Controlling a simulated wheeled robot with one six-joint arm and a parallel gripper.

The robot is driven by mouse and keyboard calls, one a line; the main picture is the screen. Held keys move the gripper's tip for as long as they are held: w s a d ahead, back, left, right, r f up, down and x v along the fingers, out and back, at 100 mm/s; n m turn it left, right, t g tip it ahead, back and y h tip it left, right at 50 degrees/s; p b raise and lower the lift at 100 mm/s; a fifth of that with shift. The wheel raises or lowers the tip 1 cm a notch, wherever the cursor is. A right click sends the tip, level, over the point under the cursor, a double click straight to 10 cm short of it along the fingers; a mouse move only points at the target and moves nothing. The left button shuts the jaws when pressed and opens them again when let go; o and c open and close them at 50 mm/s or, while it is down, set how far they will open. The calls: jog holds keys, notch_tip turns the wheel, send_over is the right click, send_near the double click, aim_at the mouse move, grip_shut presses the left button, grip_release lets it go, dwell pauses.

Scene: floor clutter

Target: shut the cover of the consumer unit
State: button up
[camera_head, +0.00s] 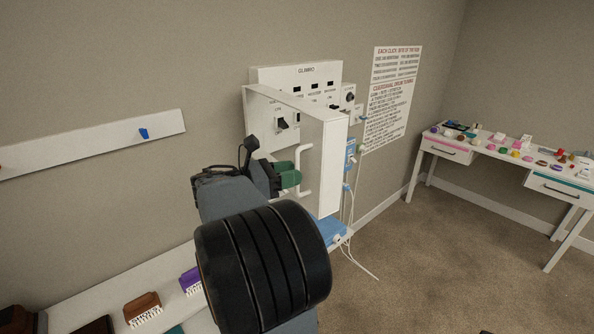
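The consumer unit (268,76) is a white box on the wall, with labels and dark switches on its front. Its white cover (333,165) stands open, swung out from the wall. A white bar handle (307,171) shows on the cover's left side. My gripper (290,177), dark with green at its end, is just left of the handle and level with its lower half. Contact with the handle cannot be made out. My arm hides much of the gripper, and the finger gap does not show. The cover hides part of the unit's lower front.
A small dial box (349,97), blue sockets with white cables and a printed notice (391,95) are right of the unit. A bench (90,306) with brushes runs below. A cluttered desk (480,152) stands far right. Carpet between is clear.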

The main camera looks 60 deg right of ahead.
jog(key=shift+x, duration=1.1)
grip_shut()
